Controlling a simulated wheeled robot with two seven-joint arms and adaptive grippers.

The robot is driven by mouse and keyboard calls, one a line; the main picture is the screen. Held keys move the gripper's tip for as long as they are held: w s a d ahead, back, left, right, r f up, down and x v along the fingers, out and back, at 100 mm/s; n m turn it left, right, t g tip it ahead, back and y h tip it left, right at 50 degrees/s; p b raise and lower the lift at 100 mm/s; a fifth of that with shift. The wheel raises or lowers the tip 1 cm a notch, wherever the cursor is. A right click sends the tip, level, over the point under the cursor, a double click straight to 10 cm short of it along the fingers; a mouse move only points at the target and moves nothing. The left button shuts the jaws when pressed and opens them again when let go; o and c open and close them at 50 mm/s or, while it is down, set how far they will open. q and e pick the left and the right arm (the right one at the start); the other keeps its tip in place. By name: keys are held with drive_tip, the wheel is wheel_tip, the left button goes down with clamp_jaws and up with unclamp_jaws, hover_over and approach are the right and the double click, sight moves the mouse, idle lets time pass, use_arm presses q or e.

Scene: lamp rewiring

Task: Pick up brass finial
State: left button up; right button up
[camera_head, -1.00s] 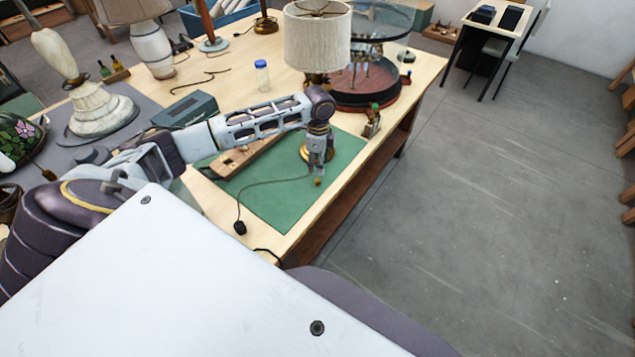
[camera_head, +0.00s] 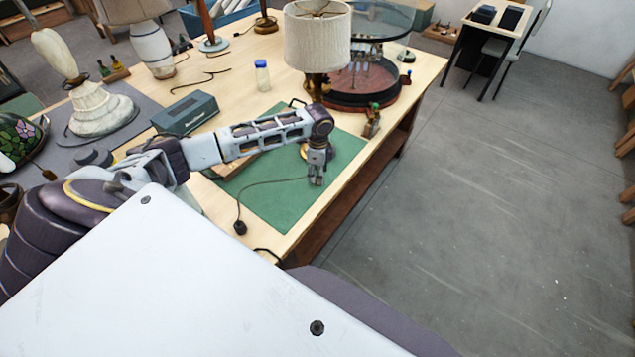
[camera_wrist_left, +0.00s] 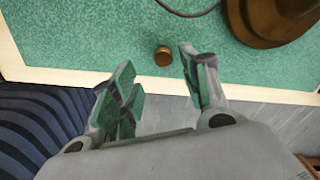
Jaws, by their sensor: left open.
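The brass finial (camera_wrist_left: 163,56) is a small, short round piece standing on the green mat (camera_wrist_left: 90,45) in the left wrist view. My left gripper (camera_wrist_left: 156,60) is open, with its two fingers to either side of the finial in the picture; I see no contact. In the head view, my left gripper (camera_head: 316,181) points down over the green mat (camera_head: 275,200), near its right edge, and the finial is hidden there. My right gripper is in neither view.
The lamp's dark brass base (camera_wrist_left: 275,20) stands close by at upper right in the left wrist view. A black cord (camera_head: 240,205) lies on the mat. A grey box (camera_head: 185,112) and a jar (camera_head: 262,75) stand farther back.

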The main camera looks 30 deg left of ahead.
use_arm(q)
drive_tip(key=shift+a+f, duration=0.1)
drive_tip(key=shift+f, duration=0.35)
drive_tip(key=shift+w+a+f+b, duration=0.15)
drive_tip(key=shift+f+b, duration=0.1)
drive_tip(key=shift+f, duration=0.25)
drive_tip(key=shift+w+f+b, duration=0.1)
drive_tip(key=shift+f+b, duration=0.1)
drive_tip(key=shift+f, duration=0.25)
drive_tip(key=shift+f+b, duration=0.9)
drive_tip(key=shift+b, duration=0.2)
drive_tip(key=c, duration=0.9)
drive_tip(key=shift+r, duration=0.15)
drive_tip(key=shift+c, duration=0.3)
